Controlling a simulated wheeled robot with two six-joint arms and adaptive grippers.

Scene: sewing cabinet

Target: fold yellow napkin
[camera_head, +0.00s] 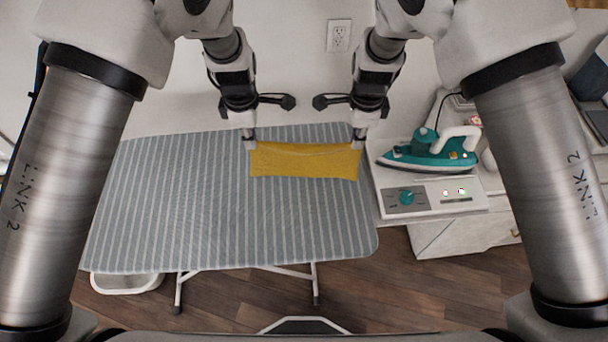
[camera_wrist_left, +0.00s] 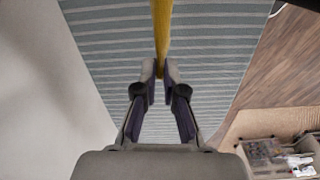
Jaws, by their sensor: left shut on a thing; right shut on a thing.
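The yellow napkin (camera_head: 304,162) is a wide strip near the back right part of the striped ironing board (camera_head: 190,210). My left gripper (camera_head: 248,145) is shut on its back left corner. My right gripper (camera_head: 358,144) is shut on its back right corner. The top edge between the grippers sags slightly. In the left wrist view the napkin (camera_wrist_left: 161,35) shows edge-on as a thin yellow band, with my left fingertips (camera_wrist_left: 160,72) closed around its end. I cannot tell how much of the napkin's lower part rests on the board.
A teal and white iron (camera_head: 430,152) stands on a white unit with a dial (camera_head: 406,198), right of the board. A wall with an outlet (camera_head: 339,35) is behind. The board's left and front areas are clear. A white bin (camera_head: 125,283) is below the board.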

